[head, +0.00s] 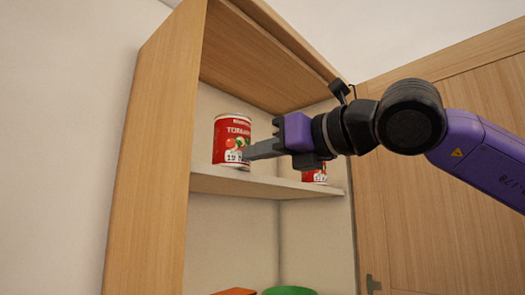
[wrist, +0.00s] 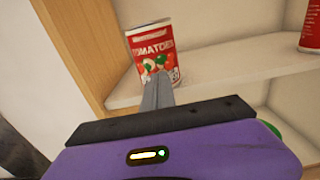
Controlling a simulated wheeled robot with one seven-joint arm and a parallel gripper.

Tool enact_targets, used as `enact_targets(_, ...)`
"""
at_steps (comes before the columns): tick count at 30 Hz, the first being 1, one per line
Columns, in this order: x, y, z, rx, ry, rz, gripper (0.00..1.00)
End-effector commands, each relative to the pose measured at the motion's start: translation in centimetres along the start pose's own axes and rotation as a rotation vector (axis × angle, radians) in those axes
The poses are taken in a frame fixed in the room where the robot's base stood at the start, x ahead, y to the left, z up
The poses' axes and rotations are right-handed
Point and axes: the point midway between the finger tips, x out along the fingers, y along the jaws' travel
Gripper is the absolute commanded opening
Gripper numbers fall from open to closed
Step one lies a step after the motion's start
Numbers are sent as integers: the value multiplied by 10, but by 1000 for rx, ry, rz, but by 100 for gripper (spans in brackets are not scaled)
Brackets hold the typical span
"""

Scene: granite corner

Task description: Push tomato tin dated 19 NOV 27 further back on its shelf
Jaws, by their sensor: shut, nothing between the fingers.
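A red tomato tin (head: 232,138) stands upright near the front left of the upper shelf (head: 262,187). Its label shows "TOMA..." and a date beginning "19 N"; the rest is hidden behind my gripper (head: 248,154). My gripper is shut and empty, its fingertips at the lower front of this tin; I cannot tell whether they touch. In the wrist view the tin (wrist: 154,52) stands just beyond the closed fingertips (wrist: 158,78). A second red tin (head: 316,175) stands farther right on the same shelf, mostly hidden by my gripper; its date is not readable. It also shows in the wrist view (wrist: 311,28).
The wooden left side panel (head: 150,150) stands close left of the first tin. A wooden door (head: 450,190) is at the right. An orange thing (head: 234,292) and a green thing (head: 290,290) are below the shelf. Bare shelf separates the tins.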

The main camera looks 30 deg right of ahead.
Motion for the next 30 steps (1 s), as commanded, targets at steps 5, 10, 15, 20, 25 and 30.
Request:
enact_targets(5, 0, 0, 0, 0, 0, 0, 0)
enact_targets(10, 3, 0, -2, 0, 0, 1, 0)
enact_targets(15, 25, 2, -7, 1, 0, 4, 0)
enact_targets(20, 56, 2, -6, 2, 1, 4, 0)
enact_targets(25, 82, 1, -3, 3, 1, 2, 0)
enact_targets(30, 94, 0, -1, 0, 1, 1, 0)
